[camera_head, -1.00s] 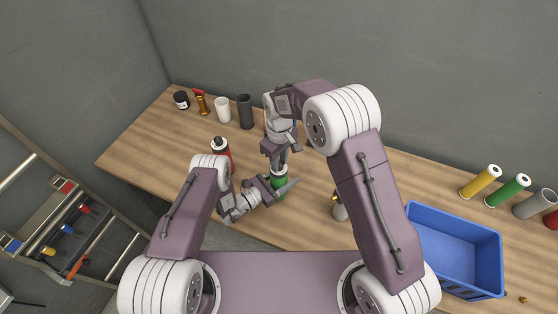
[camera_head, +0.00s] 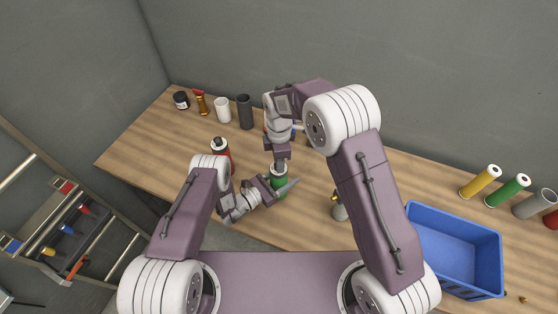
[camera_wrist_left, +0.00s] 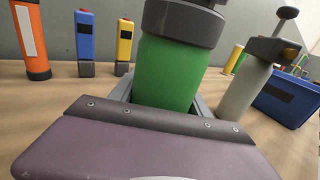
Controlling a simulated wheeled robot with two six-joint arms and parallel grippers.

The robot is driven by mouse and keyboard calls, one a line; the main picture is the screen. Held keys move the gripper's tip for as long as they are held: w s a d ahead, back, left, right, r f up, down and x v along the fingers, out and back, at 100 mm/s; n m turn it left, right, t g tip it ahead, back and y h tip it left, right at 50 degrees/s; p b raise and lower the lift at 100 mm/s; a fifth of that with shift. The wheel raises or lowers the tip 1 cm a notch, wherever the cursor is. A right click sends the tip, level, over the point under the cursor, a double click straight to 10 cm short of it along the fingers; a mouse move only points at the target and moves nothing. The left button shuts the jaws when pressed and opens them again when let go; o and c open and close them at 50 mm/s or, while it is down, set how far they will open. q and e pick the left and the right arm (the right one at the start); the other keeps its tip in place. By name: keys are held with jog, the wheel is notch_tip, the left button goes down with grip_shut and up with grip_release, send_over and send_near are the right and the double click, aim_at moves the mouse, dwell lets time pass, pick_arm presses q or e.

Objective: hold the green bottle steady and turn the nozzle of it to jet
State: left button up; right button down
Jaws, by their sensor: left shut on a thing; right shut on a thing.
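The green bottle (camera_head: 279,187) stands upright near the middle of the bench and shows large in the left wrist view (camera_wrist_left: 168,72). My left gripper (camera_head: 277,188) is shut around its body from the left. The dark grey nozzle (camera_wrist_left: 183,22) sits on top of the bottle; its upper part is cut off by the frame edge. My right gripper (camera_head: 281,161) points down from above and is shut on the nozzle, which it largely hides in the head view. I cannot read any setting mark on the nozzle.
A red bottle (camera_head: 220,146) stands to the left and a grey bottle (camera_head: 340,212) to the right. A blue crate (camera_head: 455,285) sits at the bench's right. Cups and small items line the back left; several coloured cylinders stand at the far right.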

jog(key=shift+n, duration=1.5)
jog(key=c, duration=1.1)
grip_release()
notch_tip(320, 180, up, 12)
